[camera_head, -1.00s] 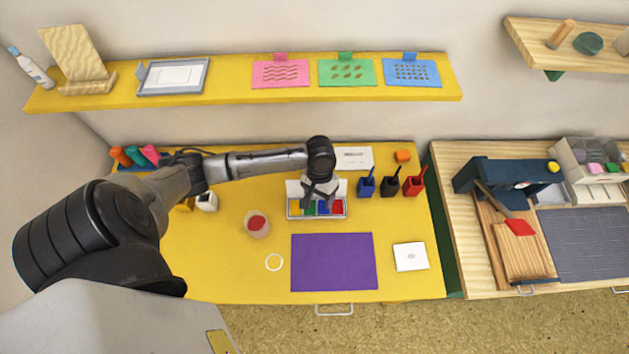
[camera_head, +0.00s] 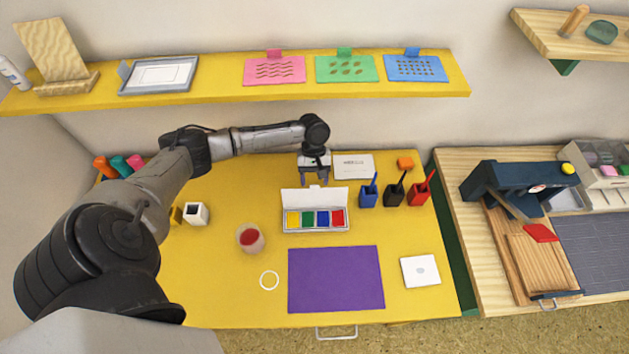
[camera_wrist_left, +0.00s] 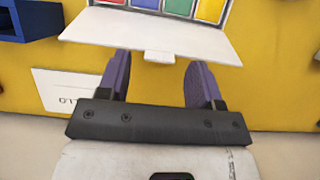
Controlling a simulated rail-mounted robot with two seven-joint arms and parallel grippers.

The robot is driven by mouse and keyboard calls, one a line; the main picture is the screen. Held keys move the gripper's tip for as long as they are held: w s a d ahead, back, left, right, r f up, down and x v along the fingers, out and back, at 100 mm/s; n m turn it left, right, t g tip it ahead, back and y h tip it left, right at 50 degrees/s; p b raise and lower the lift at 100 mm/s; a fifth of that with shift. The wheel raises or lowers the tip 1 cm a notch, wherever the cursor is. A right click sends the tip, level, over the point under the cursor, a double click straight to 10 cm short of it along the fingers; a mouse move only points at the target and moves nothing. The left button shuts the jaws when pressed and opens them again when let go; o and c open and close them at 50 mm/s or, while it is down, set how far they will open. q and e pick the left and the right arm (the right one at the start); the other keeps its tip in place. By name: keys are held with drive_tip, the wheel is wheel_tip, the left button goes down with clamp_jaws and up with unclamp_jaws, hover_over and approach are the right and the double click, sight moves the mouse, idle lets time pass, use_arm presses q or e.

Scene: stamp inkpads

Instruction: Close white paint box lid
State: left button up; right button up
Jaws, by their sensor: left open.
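The white paint box (camera_head: 316,228) stands on the yellow table with its lid (camera_head: 315,197) open and raised at the back. Its yellow, green, blue and red paint pads show. In the left wrist view the white lid (camera_wrist_left: 150,32) spans the top, its small tab pointing toward my gripper, with the coloured pads (camera_wrist_left: 178,6) beyond it. My left gripper (camera_head: 314,180) is behind the lid, fingers pointing down. In the left wrist view its purple fingers (camera_wrist_left: 155,78) are apart with nothing between them. My right gripper is not in view.
Blue, black and red brush holders (camera_head: 394,193) stand to the right of the box. A white card (camera_head: 353,165) lies behind. A cup with red content (camera_head: 250,238) is at left, a purple sheet (camera_head: 336,279) in front. A yellow shelf (camera_head: 223,90) runs above.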

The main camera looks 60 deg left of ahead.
use_arm(q)
drive_tip(key=shift+s+d+f, duration=0.1)
drive_tip(key=shift+d+f, duration=0.1)
drive_tip(key=shift+f, duration=0.3)
drive_tip(key=shift+c, duration=0.3)
clamp_jaws()
